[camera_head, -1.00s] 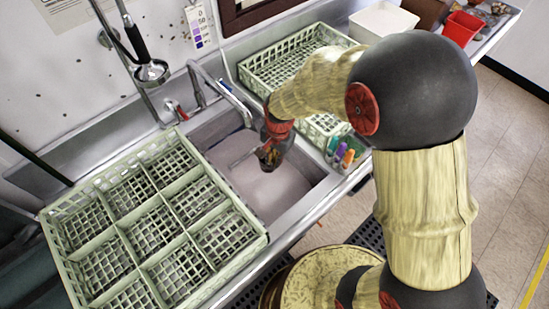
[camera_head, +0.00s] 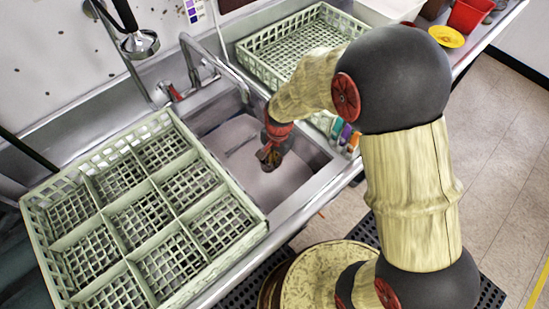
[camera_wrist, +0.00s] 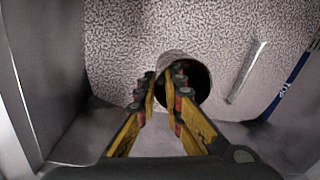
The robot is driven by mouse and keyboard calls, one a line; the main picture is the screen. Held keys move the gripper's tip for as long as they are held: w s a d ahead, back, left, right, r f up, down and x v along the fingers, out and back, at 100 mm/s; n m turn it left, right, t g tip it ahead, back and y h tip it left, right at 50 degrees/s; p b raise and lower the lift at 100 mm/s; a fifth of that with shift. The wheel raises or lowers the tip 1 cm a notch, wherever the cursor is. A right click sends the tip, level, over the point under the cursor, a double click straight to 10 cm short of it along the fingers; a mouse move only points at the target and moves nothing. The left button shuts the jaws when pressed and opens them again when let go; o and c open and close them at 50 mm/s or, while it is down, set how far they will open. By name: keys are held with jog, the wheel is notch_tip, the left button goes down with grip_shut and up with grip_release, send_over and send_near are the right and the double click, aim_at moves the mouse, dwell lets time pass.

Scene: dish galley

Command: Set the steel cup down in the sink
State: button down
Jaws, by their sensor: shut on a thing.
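The steel cup (camera_wrist: 200,80) shows in the wrist view as a round dark opening with a pale rim, between and beyond the fingertips. My gripper (camera_wrist: 165,78) has its yellow fingers closed together at the cup's near-left rim, shut on its wall. In the head view my gripper (camera_head: 270,156) is low inside the sink (camera_head: 235,140), and the cup is not clearly seen, hidden by the gripper. I cannot tell whether the cup touches the speckled sink floor (camera_wrist: 120,60).
A thin metal bar (camera_wrist: 247,72) lies on the sink floor right of the cup. A green divided rack (camera_head: 145,215) stands left of the sink, another green rack (camera_head: 295,45) behind right. The faucet (camera_head: 215,62) arches over the back. Coloured markers (camera_head: 346,134) stand at the sink's right edge.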

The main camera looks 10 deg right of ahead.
jog(key=shift+f+b, duration=4.1)
jog(key=shift+f, duration=4)
jog(key=c, duration=1.8)
grip_release()
jog(key=shift+c, duration=0.2)
jog(key=shift+r, duration=0.15)
notch_tip(320, 180, up, 12)
jog(key=shift+s+d, duration=0.25)
jog(key=shift+d, duration=0.05)
